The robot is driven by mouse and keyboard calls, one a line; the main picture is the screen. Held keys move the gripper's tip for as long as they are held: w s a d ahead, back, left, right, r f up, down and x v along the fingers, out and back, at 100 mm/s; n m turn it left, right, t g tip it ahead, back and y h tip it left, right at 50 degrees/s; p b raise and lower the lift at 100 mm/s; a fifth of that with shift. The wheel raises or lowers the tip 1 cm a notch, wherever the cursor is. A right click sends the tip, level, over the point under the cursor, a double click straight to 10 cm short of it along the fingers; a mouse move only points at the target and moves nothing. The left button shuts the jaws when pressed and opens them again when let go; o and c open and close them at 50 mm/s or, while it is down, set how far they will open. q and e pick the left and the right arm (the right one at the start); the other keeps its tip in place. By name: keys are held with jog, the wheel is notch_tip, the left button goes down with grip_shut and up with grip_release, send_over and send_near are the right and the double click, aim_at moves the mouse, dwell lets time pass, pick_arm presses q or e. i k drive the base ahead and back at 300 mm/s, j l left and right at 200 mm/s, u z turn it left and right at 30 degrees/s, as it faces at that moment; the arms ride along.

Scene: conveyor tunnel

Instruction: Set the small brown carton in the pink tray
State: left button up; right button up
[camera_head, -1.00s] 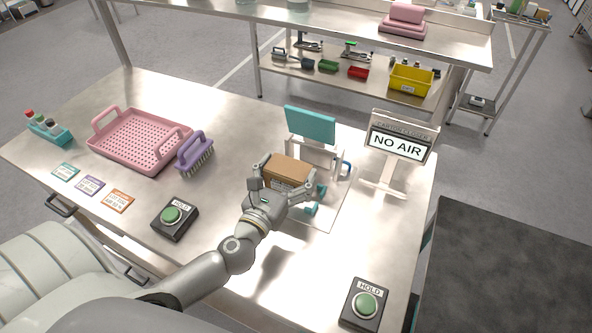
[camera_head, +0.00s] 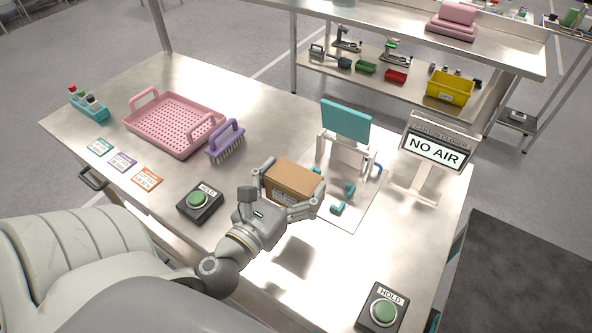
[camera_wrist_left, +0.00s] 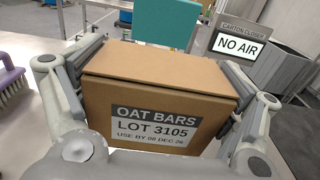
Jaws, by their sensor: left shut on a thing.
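The small brown carton (camera_head: 293,177) is held in my left gripper (camera_head: 290,184), with one finger on each side of it. In the left wrist view the carton (camera_wrist_left: 160,85) shows its closed top and a label reading "OAT BARS LOT 3105". It appears to be held above the table, left of the teal-topped stand. The pink tray (camera_head: 178,122), with a perforated floor and two raised handles, lies empty to the left of and beyond the gripper. My right gripper is not in view.
A purple brush (camera_head: 226,143) stands between the tray and the carton. A HOLD button box (camera_head: 200,203) sits left of my gripper. The teal-topped stand (camera_head: 346,121) and the NO AIR sign (camera_head: 436,150) are at right. Small cards lie before the tray.

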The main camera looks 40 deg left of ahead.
aim_at(175, 132)
jog(key=j, duration=0.4)
jog(key=k+j+z, duration=0.1)
jog(key=j, duration=0.35)
jog(key=k+j, duration=0.15)
jog(key=j, duration=0.25)
jog(key=k+j+z, duration=0.1)
jog(key=j, duration=0.35)
jog(key=k+j, duration=0.1)
jog(key=j, duration=0.3)
jog(key=k+j+z, duration=0.1)
jog(key=j, duration=0.3)
jog(key=k+j, duration=0.1)
jog(key=j, duration=0.3)
